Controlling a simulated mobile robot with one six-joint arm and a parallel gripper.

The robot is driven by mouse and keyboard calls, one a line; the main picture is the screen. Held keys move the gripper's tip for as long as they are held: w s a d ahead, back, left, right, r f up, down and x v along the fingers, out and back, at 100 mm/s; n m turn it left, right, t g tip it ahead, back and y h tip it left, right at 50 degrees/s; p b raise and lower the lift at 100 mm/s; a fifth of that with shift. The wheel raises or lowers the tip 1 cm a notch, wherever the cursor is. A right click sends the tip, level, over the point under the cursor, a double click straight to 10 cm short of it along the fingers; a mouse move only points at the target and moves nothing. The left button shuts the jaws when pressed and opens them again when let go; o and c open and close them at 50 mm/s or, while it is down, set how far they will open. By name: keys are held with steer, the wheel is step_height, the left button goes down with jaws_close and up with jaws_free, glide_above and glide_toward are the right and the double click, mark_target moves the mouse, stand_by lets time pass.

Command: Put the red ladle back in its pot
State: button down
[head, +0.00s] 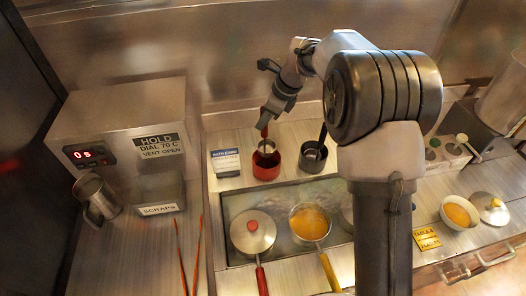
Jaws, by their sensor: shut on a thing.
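My gripper (270,114) points down above the red pot (266,174), at the back of the counter. It is shut on the red ladle (265,131), whose red handle hangs roughly upright below the jaws. The ladle's lower end is at the mouth of the red pot. I cannot tell how deep it sits or whether it touches the pot. My arm hides part of the counter at right.
A dark pot (313,160) with a dark-handled utensil stands right of the red pot. A small sign (226,162) stands left. In front are a lidded pan (253,232) and a yellow-handled pan (310,223). A hold cabinet (125,125) is far left.

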mark_target(266, 137)
steer(key=f, duration=0.2)
steer(key=f+b, duration=0.1)
steer(key=f, duration=0.5)
steer(key=shift+s+f, duration=0.25)
steer(key=shift+w+f, duration=0.1)
steer(key=shift+w, duration=0.1)
steer(key=shift+s+f+b, duration=0.1)
steer(key=shift+f+b, duration=0.05)
steer(key=shift+b, duration=0.15)
steer(key=c, duration=1.3)
jaws_free()
